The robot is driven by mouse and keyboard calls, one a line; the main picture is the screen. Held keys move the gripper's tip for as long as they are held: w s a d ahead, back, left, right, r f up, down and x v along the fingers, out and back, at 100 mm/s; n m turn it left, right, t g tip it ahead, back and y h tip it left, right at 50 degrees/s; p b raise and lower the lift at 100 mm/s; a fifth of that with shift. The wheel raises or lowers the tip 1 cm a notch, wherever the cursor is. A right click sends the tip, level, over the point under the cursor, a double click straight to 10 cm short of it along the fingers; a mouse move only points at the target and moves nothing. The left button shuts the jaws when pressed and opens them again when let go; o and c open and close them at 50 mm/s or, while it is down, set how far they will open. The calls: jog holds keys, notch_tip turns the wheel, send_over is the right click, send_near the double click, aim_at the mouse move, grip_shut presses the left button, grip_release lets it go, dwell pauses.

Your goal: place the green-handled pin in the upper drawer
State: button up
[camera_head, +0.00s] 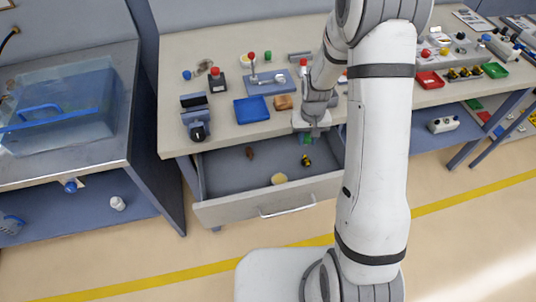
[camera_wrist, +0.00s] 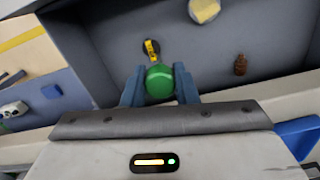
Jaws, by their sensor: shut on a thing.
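My gripper (camera_wrist: 160,90) is shut on the green handle of the pin (camera_wrist: 159,81), seen between the two blue-grey fingers in the wrist view. The pin's shank is hidden below the handle. In the head view my gripper (camera_head: 308,135) is over the back of the open upper drawer (camera_head: 235,208), near the table's front edge, with a bit of green (camera_head: 308,141) showing under it. Inside the drawer lie a yellow-and-black item (camera_head: 306,161), a pale yellow disc (camera_head: 279,179) and a small brown item (camera_head: 250,153).
The drawer is pulled out below the workbench top (camera_head: 225,135). On the bench stand a blue tray (camera_head: 252,110), a dark clamp-like device (camera_head: 197,122) and a brown block (camera_head: 283,102). The drawer's front and left floor have free room.

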jog(key=s+a+f+n+b, duration=0.2)
jog(key=s+a+n+b, duration=0.15)
jog(key=a, duration=0.55)
jog(key=s+a+f+n+b, duration=0.25)
jog(key=a+n+b, duration=0.2)
jog(key=a, duration=0.35)
jog(key=s+a+f+n+b, duration=0.2)
jog(key=s+a+n+b, duration=0.15)
jog(key=a, duration=0.55)
jog(key=shift+n, duration=0.35)
jog(key=f, duration=0.5)
jog(key=shift+w+f, duration=0.3)
jog(key=shift+w, duration=0.1)
jog(key=shift+f, duration=2.15)
jog(key=shift+f, duration=0.2)
jog(key=o, duration=0.8)
jog(key=shift+r, duration=0.1)
notch_tip(320, 180, up, 12)
jog(key=shift+r, duration=0.2)
